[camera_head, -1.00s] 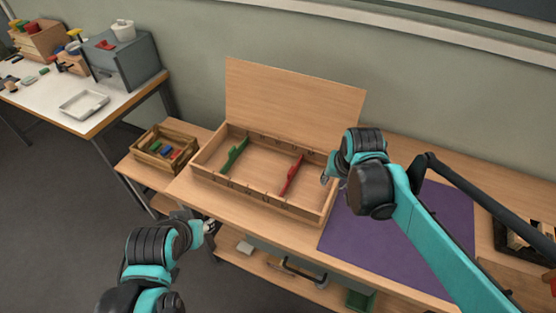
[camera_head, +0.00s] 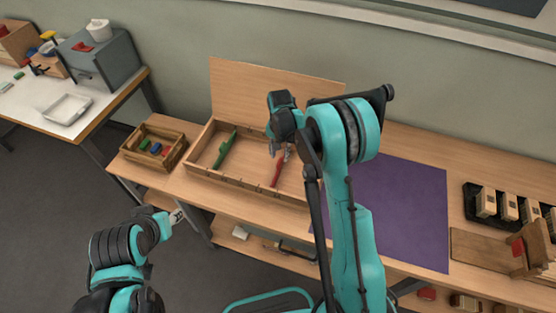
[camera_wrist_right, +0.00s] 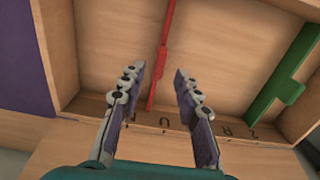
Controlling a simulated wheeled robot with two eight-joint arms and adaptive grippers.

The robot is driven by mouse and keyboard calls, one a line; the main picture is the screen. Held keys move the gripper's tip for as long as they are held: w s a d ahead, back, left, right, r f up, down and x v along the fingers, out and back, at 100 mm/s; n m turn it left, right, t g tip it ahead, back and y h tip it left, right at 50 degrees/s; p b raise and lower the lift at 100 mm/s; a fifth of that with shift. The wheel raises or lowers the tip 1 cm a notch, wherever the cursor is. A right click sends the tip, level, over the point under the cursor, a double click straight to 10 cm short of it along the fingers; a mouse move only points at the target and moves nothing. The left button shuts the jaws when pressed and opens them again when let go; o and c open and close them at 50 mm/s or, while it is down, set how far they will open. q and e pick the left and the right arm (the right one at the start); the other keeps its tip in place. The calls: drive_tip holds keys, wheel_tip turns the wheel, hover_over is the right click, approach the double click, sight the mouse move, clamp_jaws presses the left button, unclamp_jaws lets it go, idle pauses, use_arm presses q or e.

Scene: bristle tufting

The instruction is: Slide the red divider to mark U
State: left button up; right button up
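The red divider (camera_head: 277,174) stands across the open wooden box (camera_head: 203,155), right of the green divider (camera_head: 226,146). In the right wrist view the red divider (camera_wrist_right: 162,62) runs between the two fingers of my open right gripper (camera_wrist_right: 160,76), apparently without contact. Letters are marked on the box's edge; the U mark (camera_wrist_right: 167,122) lies slightly right of the divider's lower end. In the head view my right gripper (camera_head: 281,147) is over the box at the red divider's far part. My left gripper (camera_head: 175,217) is in front of the bench, too small to read.
The green divider (camera_wrist_right: 285,90) also shows in the wrist view. A small crate of coloured pieces (camera_head: 180,154) stands left of the box. A purple mat (camera_head: 400,215) lies to the right, with a rack of blocks (camera_head: 487,202) beyond. The raised lid (camera_head: 235,92) stands behind.

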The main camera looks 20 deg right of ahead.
sight(280, 161)
drive_tip(key=shift+f+b, duration=0.35)
drive_tip(key=shift+f, duration=1.9)
clamp_jaws()
drive_tip(key=shift+w+a+b, duration=0.15)
drive_tip(key=shift+w+a, duration=0.4)
drive_tip(key=shift+a, duration=0.2)
drive_tip(key=shift+w+a+b, duration=0.15)
drive_tip(key=shift+w+a, duration=0.4)
drive_tip(key=shift+a, duration=0.2)
unclamp_jaws()
drive_tip(key=shift+r, duration=0.1)
